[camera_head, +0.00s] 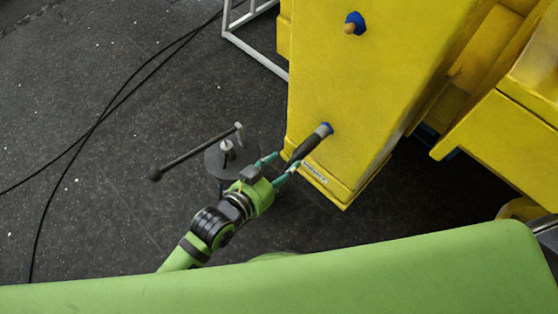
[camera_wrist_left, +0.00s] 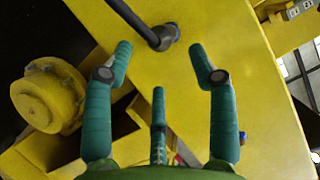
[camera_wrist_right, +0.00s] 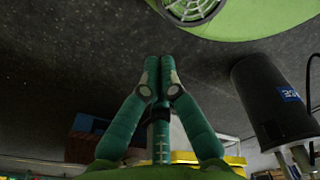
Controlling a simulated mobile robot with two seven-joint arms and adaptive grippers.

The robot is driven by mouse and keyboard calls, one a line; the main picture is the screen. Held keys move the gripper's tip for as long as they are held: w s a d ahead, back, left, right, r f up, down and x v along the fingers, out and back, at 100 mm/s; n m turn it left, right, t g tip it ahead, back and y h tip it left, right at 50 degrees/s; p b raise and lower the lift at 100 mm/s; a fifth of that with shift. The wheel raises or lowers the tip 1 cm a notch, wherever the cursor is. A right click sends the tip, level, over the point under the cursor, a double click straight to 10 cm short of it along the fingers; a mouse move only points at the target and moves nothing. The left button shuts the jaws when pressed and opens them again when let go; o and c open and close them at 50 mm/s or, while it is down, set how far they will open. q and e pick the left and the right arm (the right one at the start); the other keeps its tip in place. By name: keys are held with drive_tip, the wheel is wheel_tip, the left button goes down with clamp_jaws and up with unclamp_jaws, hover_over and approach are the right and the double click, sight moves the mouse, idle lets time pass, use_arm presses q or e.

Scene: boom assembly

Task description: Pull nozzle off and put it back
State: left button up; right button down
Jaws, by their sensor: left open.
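The nozzle (camera_head: 306,147) is a dark rod with a grey collar, and it sits at a blue fitting (camera_head: 327,128) on the yellow boom (camera_head: 345,95). My left gripper (camera_head: 281,165) is open just below and left of the nozzle in the head view. In the left wrist view, the nozzle (camera_wrist_left: 142,25) runs from the top left to its grey collar (camera_wrist_left: 164,38), just beyond the open fingertips (camera_wrist_left: 160,58). No finger is closed around it. My right gripper (camera_wrist_right: 158,68) is shut, its fingertips together with nothing seen between them; it is out of the head view.
A second blue fitting (camera_head: 355,20) with a brown tip is higher on the boom. A grey disc stand (camera_head: 230,157) with a black rod is left of my left gripper. Black cables (camera_head: 100,118) lie on the floor. A black cylinder (camera_wrist_right: 272,105) is right of my right gripper.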

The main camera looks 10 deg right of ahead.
sight(296, 156)
use_arm(q)
drive_tip(key=x, duration=0.6)
drive_tip(key=shift+f, duration=0.1)
clamp_jaws()
